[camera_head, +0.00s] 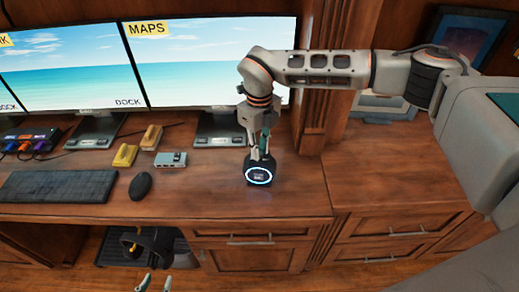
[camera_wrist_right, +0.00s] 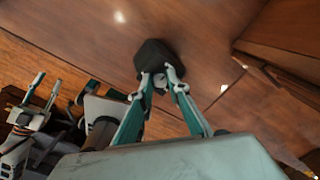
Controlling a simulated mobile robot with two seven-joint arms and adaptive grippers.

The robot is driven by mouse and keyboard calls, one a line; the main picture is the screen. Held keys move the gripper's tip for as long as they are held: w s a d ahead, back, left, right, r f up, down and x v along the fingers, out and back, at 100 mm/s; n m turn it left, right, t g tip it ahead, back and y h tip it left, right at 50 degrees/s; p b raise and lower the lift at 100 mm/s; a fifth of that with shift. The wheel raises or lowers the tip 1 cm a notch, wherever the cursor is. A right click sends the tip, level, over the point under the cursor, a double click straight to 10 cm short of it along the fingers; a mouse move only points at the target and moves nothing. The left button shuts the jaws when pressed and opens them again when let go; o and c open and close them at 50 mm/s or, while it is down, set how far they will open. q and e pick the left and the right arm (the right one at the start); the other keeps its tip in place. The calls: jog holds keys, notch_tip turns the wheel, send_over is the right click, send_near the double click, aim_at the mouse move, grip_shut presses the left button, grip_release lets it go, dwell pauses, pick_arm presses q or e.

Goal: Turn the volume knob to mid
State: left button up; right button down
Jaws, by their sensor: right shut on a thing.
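The volume knob (camera_head: 259,175) is a small black device on the wooden desk, with a glowing pale-blue ring and small unreadable text on its front face. It also shows in the right wrist view as a dark block (camera_wrist_right: 157,55). My right gripper (camera_head: 259,155) reaches down from above and is shut on the top of the knob. In the wrist view its fingertips (camera_wrist_right: 160,78) meet the near side of the dark block. The ring is hidden there. My left gripper (camera_head: 156,284) is low at the bottom edge, fingertips apart and empty, away from the knob.
A black mouse (camera_head: 140,186) and keyboard (camera_head: 58,185) lie left of the knob. A small grey box (camera_head: 171,159) and yellow items (camera_head: 124,155) sit behind them. Monitors (camera_head: 215,62) stand at the back. The desk right of the knob is clear.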

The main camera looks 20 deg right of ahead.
jog(key=shift+m, duration=0.3)
jog(key=c, duration=1.9)
grip_release()
jog(key=shift+r, duration=0.15)
notch_tip(320, 180, up, 12)
jog(key=shift+s, duration=0.1)
